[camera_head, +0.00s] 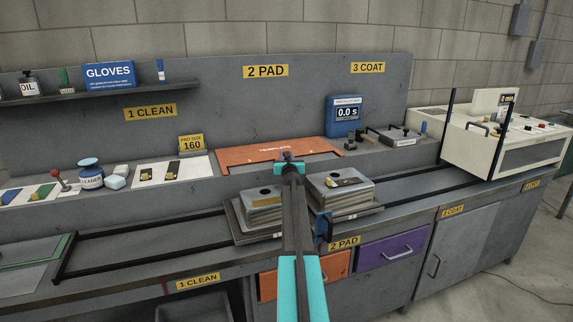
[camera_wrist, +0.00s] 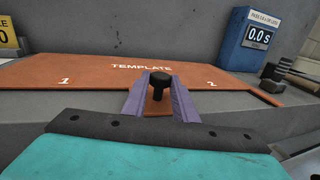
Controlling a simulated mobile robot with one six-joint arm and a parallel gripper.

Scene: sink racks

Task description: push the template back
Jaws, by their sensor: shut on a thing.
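The template (camera_head: 240,158) is a flat orange-brown board lying on the raised shelf at the back of the bench, below the "2 PAD" sign. It also fills the middle of the wrist view (camera_wrist: 105,72), with "1" and "2" printed on it. A black knob (camera_wrist: 160,78) stands on a narrow tab at its front. My gripper (camera_head: 289,157) reaches over the bench to this front edge. In the wrist view its purple fingers (camera_wrist: 159,92) lie either side of the knob and are shut on it. The lower part of the knob is partly hidden.
A blue timer (camera_head: 346,114) reading 0.0 s stands right of the template, near small black-handled tools (camera_head: 400,135). A yellow "160" card (camera_head: 191,143) stands left.

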